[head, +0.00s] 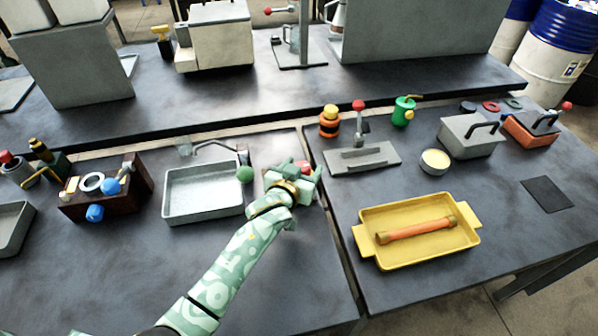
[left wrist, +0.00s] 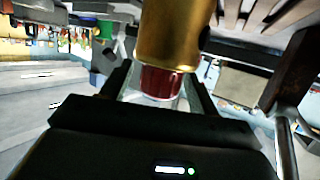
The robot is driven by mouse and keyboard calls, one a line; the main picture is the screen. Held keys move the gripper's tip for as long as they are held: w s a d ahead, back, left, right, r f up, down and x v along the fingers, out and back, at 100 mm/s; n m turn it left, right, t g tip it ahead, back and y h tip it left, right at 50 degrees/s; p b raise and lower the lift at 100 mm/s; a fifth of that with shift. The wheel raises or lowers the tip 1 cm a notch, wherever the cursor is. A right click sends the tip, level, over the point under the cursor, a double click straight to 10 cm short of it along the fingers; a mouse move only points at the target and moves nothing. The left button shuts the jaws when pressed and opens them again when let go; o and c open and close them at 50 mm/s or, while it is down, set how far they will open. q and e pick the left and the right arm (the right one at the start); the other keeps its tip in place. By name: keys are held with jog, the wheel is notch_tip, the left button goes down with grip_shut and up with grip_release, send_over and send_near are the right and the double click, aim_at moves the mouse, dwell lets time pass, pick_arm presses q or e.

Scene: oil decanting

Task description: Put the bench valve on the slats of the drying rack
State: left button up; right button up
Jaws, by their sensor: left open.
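My left gripper (head: 306,172) is over the left bench near the gap between the benches. In the left wrist view its fingers are open on either side of a brass cylinder (left wrist: 172,32) with a dark red part (left wrist: 160,82), which looks like the bench valve. I cannot tell whether the fingers touch it. In the head view only a bit of red (head: 303,166) shows by the gripper; the hand hides the rest. Grey slats (left wrist: 284,14), seemingly of the drying rack, show at the top right of the wrist view, close to the brass cylinder. My right gripper is not in view.
A brown valve block (head: 130,199) is farther left. A yellow tray (head: 462,253) holding an orange tube (head: 416,230) is on the right bench. The left bench's front is clear.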

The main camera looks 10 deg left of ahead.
pick_arm(q)
jog(key=p+v, duration=0.3)
jog(key=v, duration=0.9)
jog(key=shift+r, duration=0.1)
